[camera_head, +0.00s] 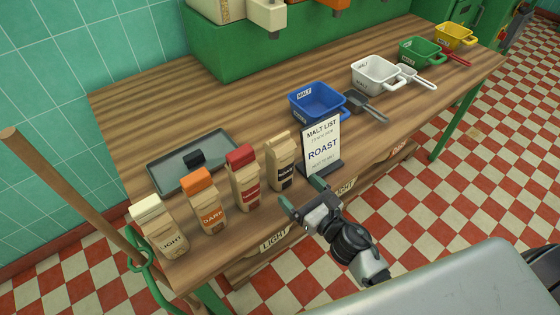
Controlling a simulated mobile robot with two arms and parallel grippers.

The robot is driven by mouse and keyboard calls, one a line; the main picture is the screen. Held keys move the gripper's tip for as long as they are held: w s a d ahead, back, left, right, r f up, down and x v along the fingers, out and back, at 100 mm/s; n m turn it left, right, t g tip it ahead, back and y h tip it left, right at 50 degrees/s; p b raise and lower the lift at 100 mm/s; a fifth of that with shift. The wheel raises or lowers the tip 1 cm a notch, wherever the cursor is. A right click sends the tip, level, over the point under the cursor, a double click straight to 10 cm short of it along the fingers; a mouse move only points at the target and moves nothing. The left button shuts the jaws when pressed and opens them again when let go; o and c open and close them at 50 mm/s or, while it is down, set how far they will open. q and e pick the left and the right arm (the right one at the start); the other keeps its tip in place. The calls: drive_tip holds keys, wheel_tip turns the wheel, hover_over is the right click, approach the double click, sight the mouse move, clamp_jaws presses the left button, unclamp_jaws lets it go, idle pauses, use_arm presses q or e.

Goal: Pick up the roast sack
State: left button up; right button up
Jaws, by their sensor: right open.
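Several malt sacks stand upright in a row along the front of the wooden table. The white-topped sack (158,227) reads LIGHT and the orange-topped sack (205,202) reads DARK. The labels of the red-topped sack (243,180) and the tan-topped sack with a black label (282,162) are too small to read, so I cannot tell which is the roast sack. My right gripper (302,196) is open and empty at the table's front edge, just right of and nearer than the black-labelled sack. My left gripper is out of view.
A malt list sign (322,146) reading ROAST stands just beyond my right gripper. A grey tray (215,165) lies behind the sacks. Blue (312,112), white (375,85), green (420,56) and yellow (455,41) malt tubs stand to the right.

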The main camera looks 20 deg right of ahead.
sight(287, 178)
drive_tip(key=p+x, duration=0.1)
drive_tip(key=x, duration=0.7)
drive_tip(key=shift+w+a+f, duration=0.1)
drive_tip(key=shift+w, duration=0.15)
drive_tip(key=c, duration=1.2)
